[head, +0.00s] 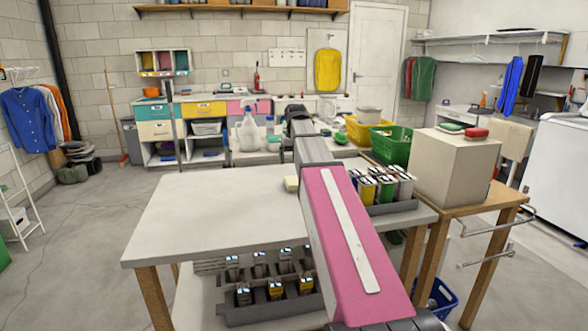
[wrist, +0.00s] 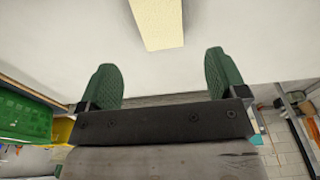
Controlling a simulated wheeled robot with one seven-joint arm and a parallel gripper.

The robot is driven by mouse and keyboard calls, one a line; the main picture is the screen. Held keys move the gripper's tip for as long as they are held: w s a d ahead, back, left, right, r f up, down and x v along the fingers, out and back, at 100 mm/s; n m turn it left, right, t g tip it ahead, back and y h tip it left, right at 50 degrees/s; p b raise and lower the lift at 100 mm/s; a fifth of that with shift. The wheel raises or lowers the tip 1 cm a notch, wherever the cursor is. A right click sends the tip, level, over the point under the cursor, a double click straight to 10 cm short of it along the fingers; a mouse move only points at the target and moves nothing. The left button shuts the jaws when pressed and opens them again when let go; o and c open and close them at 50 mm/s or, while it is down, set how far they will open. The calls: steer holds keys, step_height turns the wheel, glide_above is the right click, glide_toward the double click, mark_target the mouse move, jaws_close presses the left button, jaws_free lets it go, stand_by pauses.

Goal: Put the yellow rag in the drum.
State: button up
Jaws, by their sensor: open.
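A small pale yellow block-shaped piece (head: 291,184) lies on the white table top, just left of my arm; I cannot tell if it is the rag. A pale yellow piece (wrist: 158,22) also shows in the wrist view, ahead of my fingers and apart from them. My gripper (wrist: 163,78) is open, with nothing between its green-padded fingers; my arm hides it in the head view. A yellow cloth-like thing (head: 328,70) hangs on the back wall. I cannot make out a drum for certain; a white machine (head: 556,150) stands at the far right.
The white table (head: 215,215) is mostly clear on its left. A grey tray of cartons (head: 390,208), a green basket (head: 391,145) and a large beige box (head: 455,170) stand to the right. The green basket also shows at the left in the wrist view (wrist: 22,118).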

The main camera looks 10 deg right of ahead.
mark_target(293, 180)
steer(key=shift+o, duration=0.4)
steer(key=shift+r, duration=0.75)
steer(key=shift+g, duration=0.7)
steer(key=f, duration=0.3)
steer(key=w+f, duration=0.1)
steer(key=f, duration=0.3)
steer(key=shift+w+a, duration=0.2)
steer(key=shift+d+f, duration=0.2)
steer(key=shift+f, duration=2.4)
steer(key=c, duration=1.1)
steer(key=shift+o, duration=0.2)
steer(key=shift+r, duration=0.2)
